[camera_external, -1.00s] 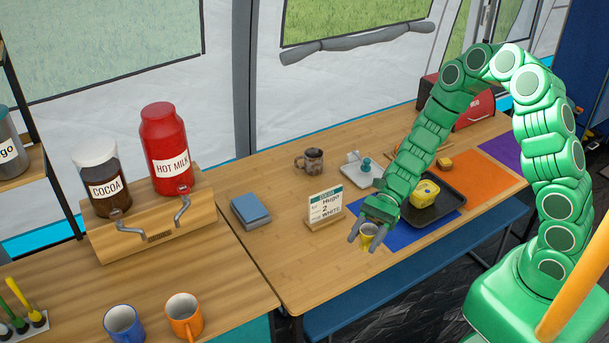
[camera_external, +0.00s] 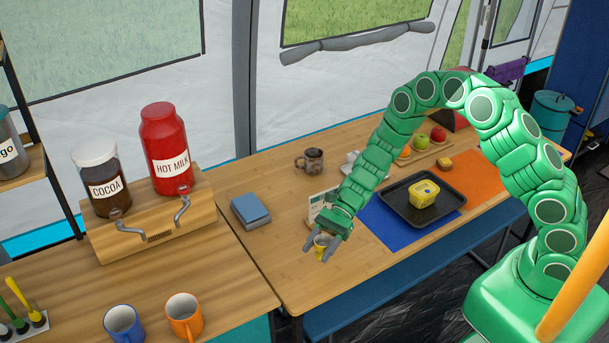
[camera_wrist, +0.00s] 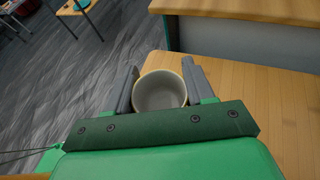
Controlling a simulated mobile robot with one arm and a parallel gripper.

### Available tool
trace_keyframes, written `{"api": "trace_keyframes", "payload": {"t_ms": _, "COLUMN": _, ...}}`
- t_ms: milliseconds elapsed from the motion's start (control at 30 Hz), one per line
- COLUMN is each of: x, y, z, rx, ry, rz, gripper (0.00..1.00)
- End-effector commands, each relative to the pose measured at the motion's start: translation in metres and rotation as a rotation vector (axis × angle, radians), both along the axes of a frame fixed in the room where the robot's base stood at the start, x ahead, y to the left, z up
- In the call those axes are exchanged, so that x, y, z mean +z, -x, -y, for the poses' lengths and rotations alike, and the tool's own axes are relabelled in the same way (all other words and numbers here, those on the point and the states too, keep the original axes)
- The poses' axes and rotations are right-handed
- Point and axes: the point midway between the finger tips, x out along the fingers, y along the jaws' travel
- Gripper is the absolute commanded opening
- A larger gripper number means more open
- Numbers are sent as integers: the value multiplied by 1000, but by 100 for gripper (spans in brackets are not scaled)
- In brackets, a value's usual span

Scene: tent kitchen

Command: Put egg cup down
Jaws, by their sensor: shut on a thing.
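A small yellow egg cup (camera_external: 320,243) is between the grey fingers of my gripper (camera_external: 320,250), near the front left part of the wooden table. The wrist view also shows the egg cup (camera_wrist: 160,91), its pale, empty inside facing the camera. The fingers of my gripper (camera_wrist: 160,85) are shut on its two sides. The cup is over bare wood, left of the blue mat; I cannot tell whether its base touches the table.
A white order card (camera_external: 322,205) stands just behind my gripper. A blue book-like block (camera_external: 250,210) and a brown mug (camera_external: 311,160) are farther back. The table's front left is bare.

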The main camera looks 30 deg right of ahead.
Motion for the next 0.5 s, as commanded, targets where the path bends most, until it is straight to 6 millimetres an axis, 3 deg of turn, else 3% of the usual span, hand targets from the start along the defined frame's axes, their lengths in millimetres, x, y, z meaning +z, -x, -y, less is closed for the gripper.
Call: {"api": "trace_keyframes", "payload": {"t_ms": 500, "x": -25, "y": -16, "z": -13, "rx": -1, "ry": 2, "rz": 1, "gripper": 22}}
